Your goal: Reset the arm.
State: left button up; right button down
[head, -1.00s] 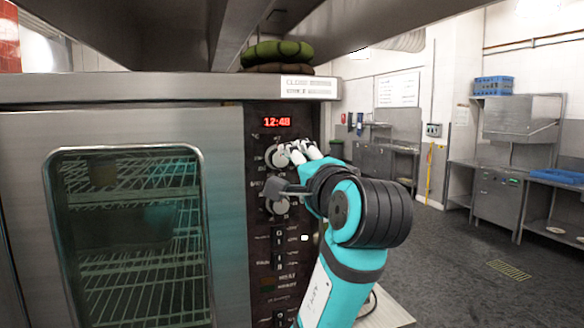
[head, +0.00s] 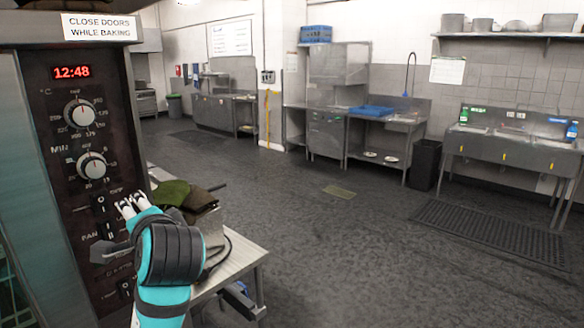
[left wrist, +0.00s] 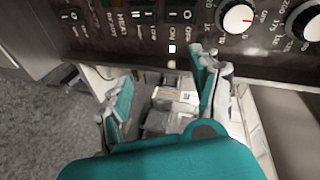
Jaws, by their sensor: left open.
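My left gripper (head: 130,205) is in front of the lower part of the oven's control panel (head: 112,170), beside the switches and below the two dials. In the left wrist view its fingers (left wrist: 165,88) are spread open with nothing between them. The upper dial (head: 80,113) and the lower dial (head: 91,166) are uncovered, and the gripper is apart from both. The display (head: 72,72) reads 12:48. My right gripper is not in view.
A metal table (head: 235,262) with green and brown folded cloths (head: 185,197) stands right of the oven, close behind my gripper. Open dark floor (head: 380,250) lies to the right. Sinks (head: 510,145) and steel counters (head: 225,110) line the far walls.

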pick_arm(q)
jog(key=s+d+f+n+g+h, duration=0.1)
jog(key=s+f+h, duration=0.25)
jog(key=f, duration=0.85)
jog(key=s+d+f+g+h, duration=0.15)
jog(key=s+f, duration=0.25)
jog(key=f, duration=0.9)
jog(key=s+d+f+n+g+h, duration=0.25)
jog(key=s+f, duration=0.55)
jog(key=s, duration=0.4)
jog(key=s+d+f+n+g+h, duration=0.25)
jog(key=s+f, duration=0.45)
jog(key=s, duration=0.4)
notch_tip(320, 180, down, 28)
jog(key=r+m+g+b, duration=0.1)
jog(key=g+b, duration=0.1)
jog(key=b, duration=0.1)
jog(key=s+a+f+b, duration=0.1)
jog(key=s+f, duration=0.7)
jog(key=f, duration=0.3)
jog(key=s+a+f+g+b, duration=0.1)
jog(key=s+a+f+b, duration=0.1)
jog(key=s+f, duration=0.7)
jog(key=shift+s+a+f+y+b, duration=0.2)
jog(key=shift+f+y+b, duration=0.1)
jog(key=shift+f, duration=0.6)
jog(key=shift+s, duration=0.2)
jog(key=shift+c, duration=0.3)
